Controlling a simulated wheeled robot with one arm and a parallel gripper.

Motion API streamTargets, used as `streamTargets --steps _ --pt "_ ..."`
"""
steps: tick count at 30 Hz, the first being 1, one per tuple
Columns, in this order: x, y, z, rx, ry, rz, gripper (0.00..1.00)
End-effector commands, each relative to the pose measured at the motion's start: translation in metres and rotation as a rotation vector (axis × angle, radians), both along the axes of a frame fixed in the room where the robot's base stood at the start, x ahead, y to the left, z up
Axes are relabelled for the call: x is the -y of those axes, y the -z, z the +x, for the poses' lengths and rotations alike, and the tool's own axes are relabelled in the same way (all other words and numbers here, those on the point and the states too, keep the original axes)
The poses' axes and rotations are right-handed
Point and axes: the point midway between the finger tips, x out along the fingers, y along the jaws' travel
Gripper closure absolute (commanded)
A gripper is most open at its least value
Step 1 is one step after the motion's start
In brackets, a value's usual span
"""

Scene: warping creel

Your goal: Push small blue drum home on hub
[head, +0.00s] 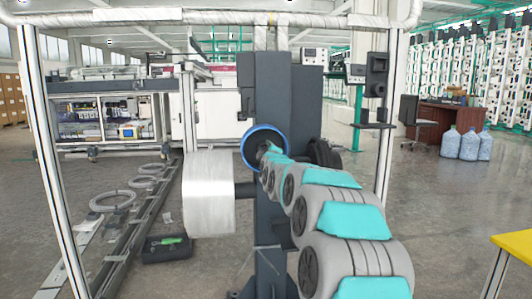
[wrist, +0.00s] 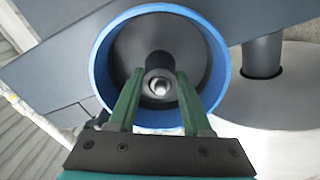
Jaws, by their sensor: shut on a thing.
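The small blue drum (wrist: 219,60) has a bright blue rim and a dark inside. In the head view the drum (head: 252,134) is at the dark upright stand, at the far end of my arm. My gripper (wrist: 160,84) has its two green fingers apart inside the rim, one on each side of the dark central core, and is shut on the drum. A bright round hub end (wrist: 157,87) shows at the middle of the core. The back of the drum is hidden, so I cannot tell whether it is fully seated. My arm hides part of it in the head view.
A larger white drum (head: 208,195) sits on the stand (head: 270,85) at lower left. It also shows in the wrist view (wrist: 268,108). A dark wheel-like part (head: 325,153) is at right. A yellow table (head: 515,245) stands at far right.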

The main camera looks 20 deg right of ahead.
Motion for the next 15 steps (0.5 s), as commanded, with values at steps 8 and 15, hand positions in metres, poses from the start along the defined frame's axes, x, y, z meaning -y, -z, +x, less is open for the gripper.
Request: streamTargets --steps 8,15 --pt "0.0007 -0.0009 0.0016 0.002 0.000 -0.001 1.00" --pt "0.0009 -0.0005 0.0028 0.001 0.000 0.001 0.33"
